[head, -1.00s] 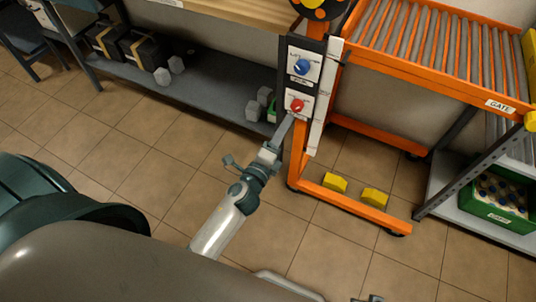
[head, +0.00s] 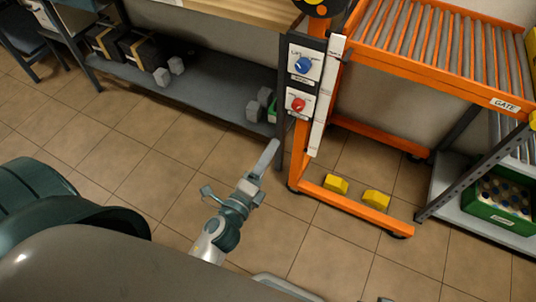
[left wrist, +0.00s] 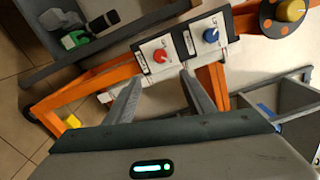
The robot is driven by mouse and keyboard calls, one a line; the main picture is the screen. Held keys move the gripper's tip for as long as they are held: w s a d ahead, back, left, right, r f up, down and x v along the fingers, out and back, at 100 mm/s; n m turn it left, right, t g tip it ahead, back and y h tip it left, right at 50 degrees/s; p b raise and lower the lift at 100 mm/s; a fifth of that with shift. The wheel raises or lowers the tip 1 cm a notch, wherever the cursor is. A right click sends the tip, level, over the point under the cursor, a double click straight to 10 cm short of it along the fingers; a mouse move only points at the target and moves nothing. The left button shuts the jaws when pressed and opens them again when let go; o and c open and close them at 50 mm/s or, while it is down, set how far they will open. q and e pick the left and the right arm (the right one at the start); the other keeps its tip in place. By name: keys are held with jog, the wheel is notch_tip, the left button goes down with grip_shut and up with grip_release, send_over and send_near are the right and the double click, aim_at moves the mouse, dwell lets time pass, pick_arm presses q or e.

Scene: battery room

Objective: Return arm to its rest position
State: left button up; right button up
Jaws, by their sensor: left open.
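My left gripper (head: 270,150) is open and empty in the head view, over the tiled floor, left of and below the control panel. Its two fingers also show in the left wrist view (left wrist: 158,98), apart with nothing between them. The panel on the orange frame carries a red knob (head: 298,104) below a blue knob (head: 303,65). Both knobs also show beyond the fingertips in the left wrist view, the red one (left wrist: 160,55) and the blue one (left wrist: 211,35). The gripper is clear of both. My right gripper is not clearly in view.
A green crate (head: 499,205) sits on a shelf at far right. A grey low shelf (head: 215,105) holds boxes and grey blocks. Floor is open at left.

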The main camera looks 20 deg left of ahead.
jog(key=shift+f, duration=0.1)
pick_arm(q)
jog(key=s+f+n+g+p, duration=0.3)
jog(key=f+n, duration=0.2)
jog(key=f, duration=0.6)
jog(key=s+f+n+g+p, duration=0.35)
jog(key=f+n, duration=0.25)
jog(key=f, duration=0.4)
jog(key=s+f+n+g+p, duration=0.2)
jog(key=s+f+n+g, duration=0.4)
jog(key=s+f, duration=0.7)
jog(key=shift+d+f+n+h+p, duration=0.3)
jog(key=shift+f+n, duration=0.45)
jog(key=shift+n, duration=0.25)
pick_arm(e)
notch_tip(320, 180, down, 12)
jog(key=a+t, duration=0.2)
jog(key=shift+w+a+t+y, duration=0.2)
jog(key=shift+w+t+y, duration=0.1)
jog(key=shift+w+y, duration=0.15)
